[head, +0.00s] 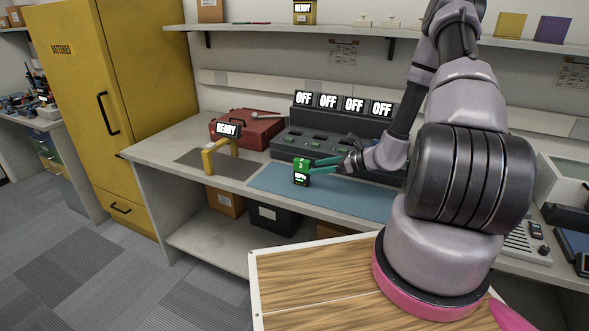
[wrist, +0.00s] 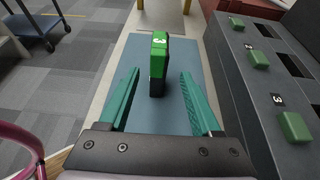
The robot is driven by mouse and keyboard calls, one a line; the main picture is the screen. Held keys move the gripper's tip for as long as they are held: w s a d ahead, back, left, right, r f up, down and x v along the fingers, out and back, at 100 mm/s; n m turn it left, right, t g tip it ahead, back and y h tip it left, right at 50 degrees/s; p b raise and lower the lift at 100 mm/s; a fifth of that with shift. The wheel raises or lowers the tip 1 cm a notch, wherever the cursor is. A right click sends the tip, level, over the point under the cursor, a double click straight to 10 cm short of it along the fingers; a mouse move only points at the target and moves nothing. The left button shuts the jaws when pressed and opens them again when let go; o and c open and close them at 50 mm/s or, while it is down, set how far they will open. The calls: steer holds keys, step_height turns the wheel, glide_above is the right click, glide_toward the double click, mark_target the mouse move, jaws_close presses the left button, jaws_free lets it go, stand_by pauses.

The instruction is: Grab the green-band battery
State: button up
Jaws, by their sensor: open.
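The green-band battery (head: 301,172) is a small upright block, green on top and black below. It stands on the blue mat (head: 345,197) on the workbench. It also shows in the wrist view (wrist: 158,65), ahead between my fingers, with a white "3" on its green top. My gripper (head: 322,166) has green fingers that reach from the right toward the battery. In the wrist view my gripper (wrist: 160,85) is open, one finger on each side of the battery's line. Bare mat shows between each finger and the battery. I cannot tell how far the fingertips overlap it.
A dark charger (head: 330,143) with several slots and "OFF" displays stands behind the mat. A yellow stand (head: 208,160) with a "READY" display and a red toolbox (head: 256,130) stand left. A shelf (head: 270,30) runs above.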

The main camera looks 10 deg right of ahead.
mark_target(302, 172)
steer(key=x, duration=0.9)
steer(key=shift+w+a+f, duration=0.1)
steer(key=shift+w+a, duration=0.05)
steer(key=shift+a, duration=0.2)
jaws_close()
